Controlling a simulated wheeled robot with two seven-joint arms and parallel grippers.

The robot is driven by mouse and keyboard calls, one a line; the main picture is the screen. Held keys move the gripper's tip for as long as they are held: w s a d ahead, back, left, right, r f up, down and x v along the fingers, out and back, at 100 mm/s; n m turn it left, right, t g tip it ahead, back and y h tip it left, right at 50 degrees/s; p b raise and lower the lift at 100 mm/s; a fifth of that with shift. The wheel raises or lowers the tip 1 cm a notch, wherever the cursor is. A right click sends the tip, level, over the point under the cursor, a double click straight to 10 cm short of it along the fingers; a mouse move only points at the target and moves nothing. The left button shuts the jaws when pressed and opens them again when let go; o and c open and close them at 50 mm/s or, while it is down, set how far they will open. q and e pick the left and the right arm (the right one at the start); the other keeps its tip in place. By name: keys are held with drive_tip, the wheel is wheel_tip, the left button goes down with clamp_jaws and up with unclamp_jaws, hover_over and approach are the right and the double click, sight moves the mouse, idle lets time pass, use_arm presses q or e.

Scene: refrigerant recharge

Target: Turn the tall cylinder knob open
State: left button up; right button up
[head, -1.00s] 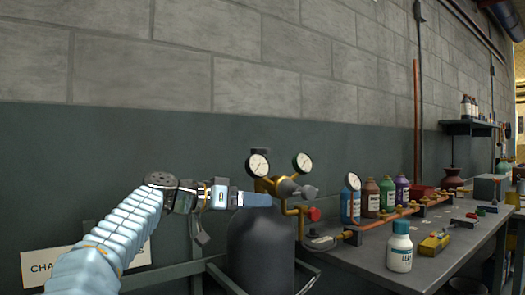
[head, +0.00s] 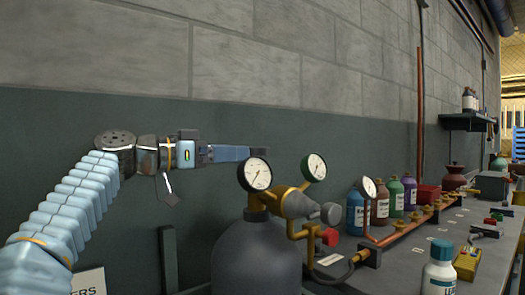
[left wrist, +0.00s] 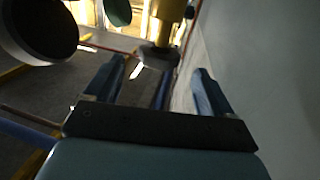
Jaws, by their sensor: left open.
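The tall cylinder (head: 257,262) is dark grey and stands upright at the bench's left end, with a brass valve and gauges on top. A small dark knob (head: 260,152) shows just above the left gauge. My left gripper (head: 241,154) reaches in level from the left, its blue fingertips close to this knob. In the left wrist view the fingers are spread, and a dark faceted knob (left wrist: 155,57) on a brass stem shows between or just beyond their tips. I cannot tell whether they touch it. My right gripper is not in view.
The left gauge (head: 254,174) and right gauge (head: 314,167) stand close to my fingers. A grey regulator knob (head: 331,213) and a red knob (head: 329,237) stick out to the right. Bottles and a brass manifold (head: 400,232) line the bench. The wall is close behind.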

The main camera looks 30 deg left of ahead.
sight(263, 153)
use_arm(q)
drive_tip(key=p+x, duration=0.1)
drive_tip(key=x, duration=0.7)
drive_tip(key=shift+w+d, duration=0.15)
drive_tip(key=shift+d, duration=0.05)
drive_tip(key=shift+f, duration=0.1)
drive_tip(key=c, duration=1)
drive_tip(key=o, duration=0.9)
drive_tip(key=shift+o, duration=0.5)
drive_tip(key=shift+w+f, duration=0.1)
drive_tip(key=shift+f, duration=0.05)
drive_tip(key=shift+a, duration=0.1)
